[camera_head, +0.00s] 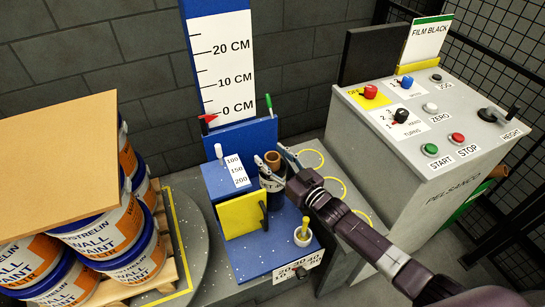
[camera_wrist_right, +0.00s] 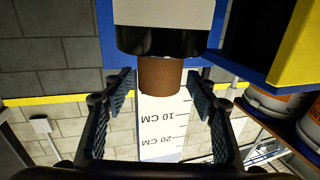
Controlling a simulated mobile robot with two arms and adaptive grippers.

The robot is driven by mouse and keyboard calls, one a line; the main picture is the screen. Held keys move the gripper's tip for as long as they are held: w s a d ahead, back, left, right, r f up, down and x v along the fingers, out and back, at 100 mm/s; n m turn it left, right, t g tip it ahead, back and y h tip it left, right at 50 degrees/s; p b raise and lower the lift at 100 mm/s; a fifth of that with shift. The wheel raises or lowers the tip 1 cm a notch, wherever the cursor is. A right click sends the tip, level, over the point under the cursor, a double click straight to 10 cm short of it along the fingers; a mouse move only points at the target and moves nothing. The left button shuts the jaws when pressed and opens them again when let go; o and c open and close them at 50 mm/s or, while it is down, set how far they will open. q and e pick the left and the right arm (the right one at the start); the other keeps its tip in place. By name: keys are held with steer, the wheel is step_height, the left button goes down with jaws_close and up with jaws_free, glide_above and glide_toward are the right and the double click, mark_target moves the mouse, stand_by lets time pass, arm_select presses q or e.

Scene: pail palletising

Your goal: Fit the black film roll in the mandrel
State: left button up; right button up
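The black film roll (camera_head: 272,181), with a pale label and a brown core, stands roughly upright at the blue film carriage (camera_head: 279,247), beside its yellow panel. In the right wrist view its core (camera_wrist_right: 160,75) sticks out of the black film between my fingers. My right gripper (camera_head: 275,157) is at the core end. Its fingers (camera_wrist_right: 160,95) are spread, with a gap on each side of the core. The mandrel cannot be made out, and the roll's lower end is partly hidden, so its seating cannot be told. My left gripper is not in view.
A blue mast with a centimetre scale (camera_head: 223,65) rises behind the carriage. Stacked pails (camera_head: 103,228) under a cardboard sheet (camera_head: 62,165) stand at left. Yellow circles mark the grey shelf.

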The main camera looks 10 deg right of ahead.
steer(key=shift+s+f, duration=0.1)
steer(key=shift+f, duration=0.25)
step_height(320, 180, up, 8)
steer(key=p, duration=0.7)
steer(key=shift+r, duration=0.5)
arm_select(q)
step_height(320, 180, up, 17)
steer(key=p, duration=1)
arm_select(e)
steer(key=s+a+r, duration=0.2)
steer(key=r, duration=0.6)
steer(key=s+a+r, duration=0.1)
steer(key=s+r, duration=0.1)
steer(key=r, duration=0.5)
steer(key=s+a+m+h+b, duration=0.1)
steer(key=s+a+b, duration=0.1)
steer(key=s+b, duration=0.4)
arm_select(q)
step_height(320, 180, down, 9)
steer(key=b, duration=0.3)
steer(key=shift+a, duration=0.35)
arm_select(e)
steer(key=s+d+m+t+h, duration=0.1)
steer(key=s+d+m+h, duration=0.2)
steer(key=s+d+h, duration=0.2)
steer(key=shift+s+d+r+t, duration=0.15)
steer(key=shift+s+d+t, duration=0.25)
steer(key=shift+s+d, duration=1.2)
steer(key=shift+s+a, duration=0.1)
steer(key=shift+a, duration=0.1)
